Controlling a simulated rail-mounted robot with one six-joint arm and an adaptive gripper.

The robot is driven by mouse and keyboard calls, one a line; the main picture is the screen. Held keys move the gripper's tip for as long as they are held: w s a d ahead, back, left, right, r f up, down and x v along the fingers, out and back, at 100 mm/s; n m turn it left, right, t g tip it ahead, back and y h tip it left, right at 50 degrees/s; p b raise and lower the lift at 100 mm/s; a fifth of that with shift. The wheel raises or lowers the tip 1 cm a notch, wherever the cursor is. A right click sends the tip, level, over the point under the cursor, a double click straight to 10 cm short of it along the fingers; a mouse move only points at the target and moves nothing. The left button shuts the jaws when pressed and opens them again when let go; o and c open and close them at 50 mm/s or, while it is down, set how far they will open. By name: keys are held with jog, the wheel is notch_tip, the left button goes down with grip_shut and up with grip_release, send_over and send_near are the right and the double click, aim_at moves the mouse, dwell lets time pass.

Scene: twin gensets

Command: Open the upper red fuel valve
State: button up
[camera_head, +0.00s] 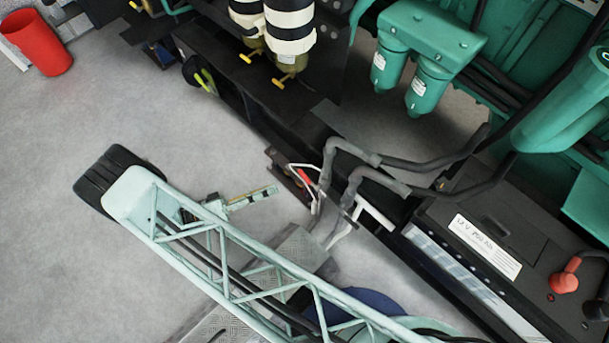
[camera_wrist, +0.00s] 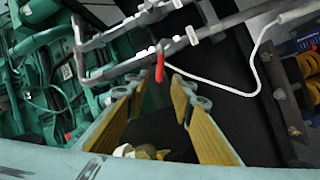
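A small red valve handle (camera_head: 304,178) shows in the head view beside grey pipes, near the middle. In the wrist view the red handle (camera_wrist: 160,68) hangs from a grey pipe (camera_wrist: 125,70), just beyond and between my fingertips. My gripper (camera_wrist: 160,86) is open, its yellow-padded fingers apart with nothing between the tips. In the head view my gripper (camera_head: 274,190) points right toward the handle, with a gap left. Only one such red handle is clear; whether it is the upper one I cannot tell.
Grey bent pipes (camera_head: 365,160) run beside the handle. A thin white line (camera_wrist: 220,91) curves right of it. A black battery (camera_head: 490,235) stands at right, green filters (camera_head: 430,85) above. A red bin (camera_head: 38,42) is far off. Floor at left is clear.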

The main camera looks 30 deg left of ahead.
aim_at(305, 175)
jog(key=shift+w, duration=0.1)
jog(key=shift+b+x, duration=1.05)
jog(key=shift+x, duration=5.75)
grip_shut()
